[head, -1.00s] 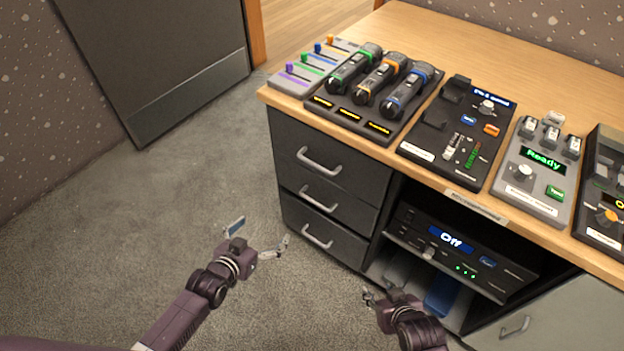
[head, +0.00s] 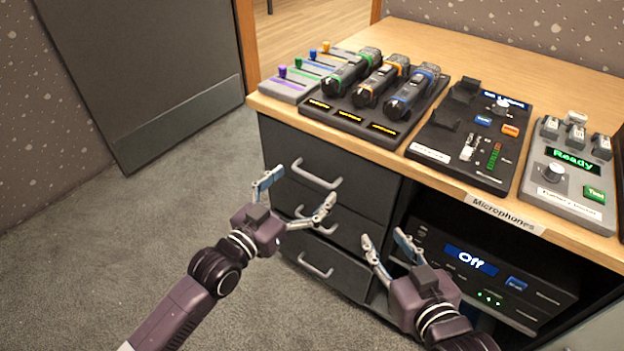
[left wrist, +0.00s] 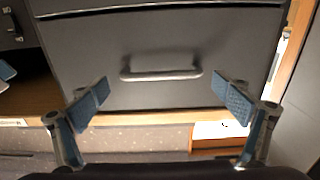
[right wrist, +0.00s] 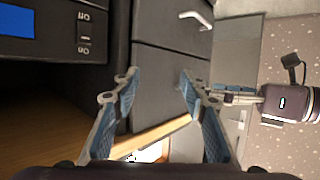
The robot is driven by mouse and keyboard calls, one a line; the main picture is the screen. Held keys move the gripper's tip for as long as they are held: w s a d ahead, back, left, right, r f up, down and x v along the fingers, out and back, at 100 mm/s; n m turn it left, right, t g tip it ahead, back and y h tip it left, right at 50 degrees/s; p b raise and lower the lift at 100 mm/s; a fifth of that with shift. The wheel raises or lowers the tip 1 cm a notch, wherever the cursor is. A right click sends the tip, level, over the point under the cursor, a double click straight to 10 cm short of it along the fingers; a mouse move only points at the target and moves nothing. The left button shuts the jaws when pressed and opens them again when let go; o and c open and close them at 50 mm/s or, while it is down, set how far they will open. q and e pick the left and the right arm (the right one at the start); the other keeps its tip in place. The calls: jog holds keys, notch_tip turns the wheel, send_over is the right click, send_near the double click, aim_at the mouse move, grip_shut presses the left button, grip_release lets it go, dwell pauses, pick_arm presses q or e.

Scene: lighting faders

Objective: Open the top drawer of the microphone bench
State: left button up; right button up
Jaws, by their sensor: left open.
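The microphone bench has a wooden top (head: 262,104) and a dark stack of three shut drawers on its left side. The top drawer (head: 360,185) has a silver bar handle (head: 317,177). My left gripper (head: 297,192) is open and empty in front of the drawers, just short of that handle. In the left wrist view, which looks upside down, the handle (left wrist: 160,70) lies between and beyond the two spread fingertips, apart from them. My right gripper (head: 387,240) is open and empty in front of the bench, near the drawers' right edge.
The middle drawer handle (head: 310,220) is partly hidden by my left gripper. The bottom handle (head: 315,267) is clear. A rack unit reading "Off" (head: 475,262) sits in the open bay at right. Microphones (head: 375,85) and control boxes stand on top. Carpet at left is free.

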aim_at(312, 176)
pick_arm(q)
jog(key=shift+b+x, duration=0.3)
jog(key=shift+x, duration=1.25)
pick_arm(e)
jog(key=r, duration=0.1)
jog(key=w+r+t, duration=0.1)
jog(key=a+r+t, duration=0.1)
jog(key=r, duration=0.1)
jog(key=shift+w+y, duration=0.2)
jog(key=shift+y, duration=0.1)
pick_arm(q)
jog(key=shift+c, duration=0.4)
jog(key=c, duration=1.3)
